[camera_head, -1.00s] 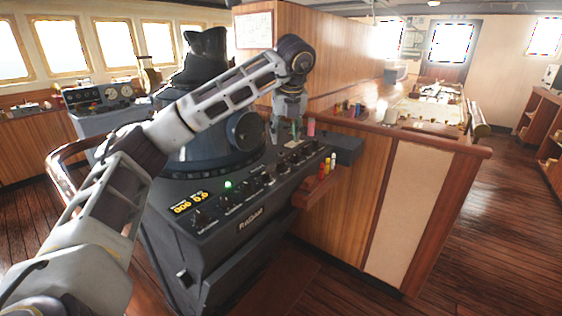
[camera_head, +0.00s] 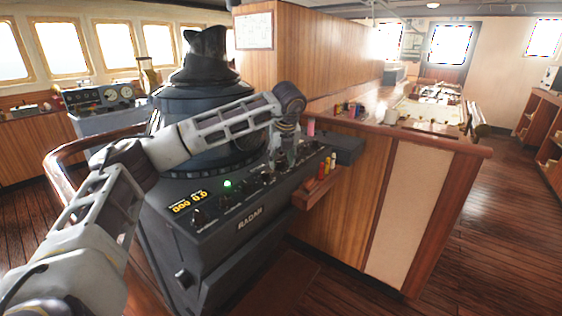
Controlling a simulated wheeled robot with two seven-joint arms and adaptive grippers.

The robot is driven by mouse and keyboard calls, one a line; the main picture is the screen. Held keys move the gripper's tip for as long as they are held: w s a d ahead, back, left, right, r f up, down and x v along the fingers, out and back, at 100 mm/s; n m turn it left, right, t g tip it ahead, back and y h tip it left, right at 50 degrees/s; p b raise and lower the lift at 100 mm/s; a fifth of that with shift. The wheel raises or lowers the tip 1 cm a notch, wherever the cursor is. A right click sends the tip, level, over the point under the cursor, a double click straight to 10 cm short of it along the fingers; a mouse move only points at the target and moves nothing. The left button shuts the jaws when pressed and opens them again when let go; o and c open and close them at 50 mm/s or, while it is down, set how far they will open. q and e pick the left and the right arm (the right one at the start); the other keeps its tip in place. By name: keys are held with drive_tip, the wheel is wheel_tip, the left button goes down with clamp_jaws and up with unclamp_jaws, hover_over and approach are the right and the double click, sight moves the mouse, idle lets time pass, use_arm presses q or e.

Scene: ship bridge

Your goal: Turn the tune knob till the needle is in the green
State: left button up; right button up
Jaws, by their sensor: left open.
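The radar console (camera_head: 250,224) stands in front of me with a sloped dark panel and a row of small black knobs. A green lamp (camera_head: 227,184) glows on the panel, with a yellow digital readout (camera_head: 189,201) left of it. My left gripper (camera_head: 275,172) is open and points down at the knob row, close above the panel. The knob under it is partly hidden by the fingers. I cannot tell whether the fingers touch it. The tune knob's label, the needle and its green zone are too small to make out. My right gripper is not in view.
A small wooden shelf with red and yellow markers (camera_head: 323,170) juts out right of the panel. A dark box (camera_head: 345,149) sits beside the panel. The black radar hood (camera_head: 203,60) rises behind my left arm. The floor at right is clear.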

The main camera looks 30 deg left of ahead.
use_arm(q)
drive_tip(key=shift+w+a+f, duration=0.1)
drive_tip(key=shift+a+f, duration=0.05)
drive_tip(key=shift+f, duration=0.25)
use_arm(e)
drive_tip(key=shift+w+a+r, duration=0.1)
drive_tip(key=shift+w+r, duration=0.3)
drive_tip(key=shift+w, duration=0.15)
use_arm(q)
drive_tip(key=shift+c, duration=0.3)
drive_tip(key=c, duration=0.9)
drive_tip(key=shift+c, duration=0.2)
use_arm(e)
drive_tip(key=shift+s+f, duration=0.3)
use_arm(q)
drive_tip(key=shift+f, duration=0.1)
